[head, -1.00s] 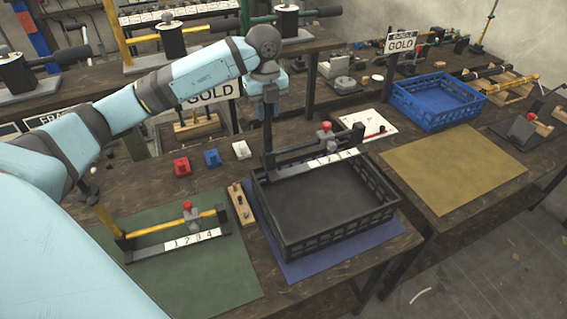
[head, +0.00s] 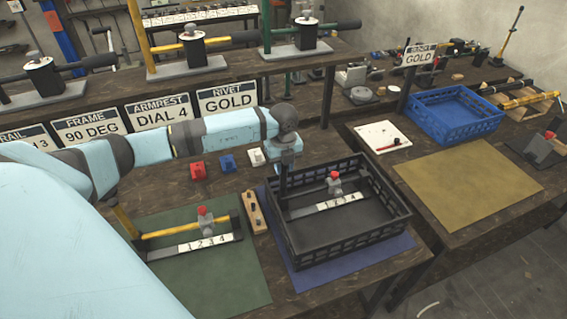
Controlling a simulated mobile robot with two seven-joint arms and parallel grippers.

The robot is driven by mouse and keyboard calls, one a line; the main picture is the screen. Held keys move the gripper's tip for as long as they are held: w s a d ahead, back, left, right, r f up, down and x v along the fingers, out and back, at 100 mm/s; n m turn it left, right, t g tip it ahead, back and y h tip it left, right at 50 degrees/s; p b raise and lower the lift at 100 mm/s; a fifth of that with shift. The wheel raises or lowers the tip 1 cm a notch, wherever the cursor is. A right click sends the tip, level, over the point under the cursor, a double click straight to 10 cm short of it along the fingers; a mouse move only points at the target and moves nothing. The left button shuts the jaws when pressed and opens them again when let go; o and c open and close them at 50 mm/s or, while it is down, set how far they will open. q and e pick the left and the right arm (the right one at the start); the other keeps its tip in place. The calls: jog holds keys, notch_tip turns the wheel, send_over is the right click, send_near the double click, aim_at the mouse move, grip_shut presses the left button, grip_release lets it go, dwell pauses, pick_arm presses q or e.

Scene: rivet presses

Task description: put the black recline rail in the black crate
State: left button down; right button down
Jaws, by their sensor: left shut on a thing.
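The black recline rail (head: 312,209), with a white 1-2-3-4 scale and a red-topped slider, is inside the black crate (head: 345,248), near its back left part. My left gripper (head: 285,195) reaches down over the crate's back left wall and is shut on the rail's left end. I cannot tell whether the rail touches the crate floor. The crate stands on a blue mat (head: 303,279). A similar rail with a yellow bar (head: 174,231) lies on the green mat (head: 215,283) at the left. My right gripper is out of view.
A wooden block (head: 254,212) lies left of the crate. Red (head: 198,170), blue (head: 227,163) and white (head: 257,156) small parts sit behind. A blue crate (head: 455,115) and a bare yellow mat (head: 470,195) are at right. Signs, including RIVET GOLD (head: 227,99), stand behind.

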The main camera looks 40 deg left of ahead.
pick_arm(q)
jog(key=c, duration=0.9)
grip_release()
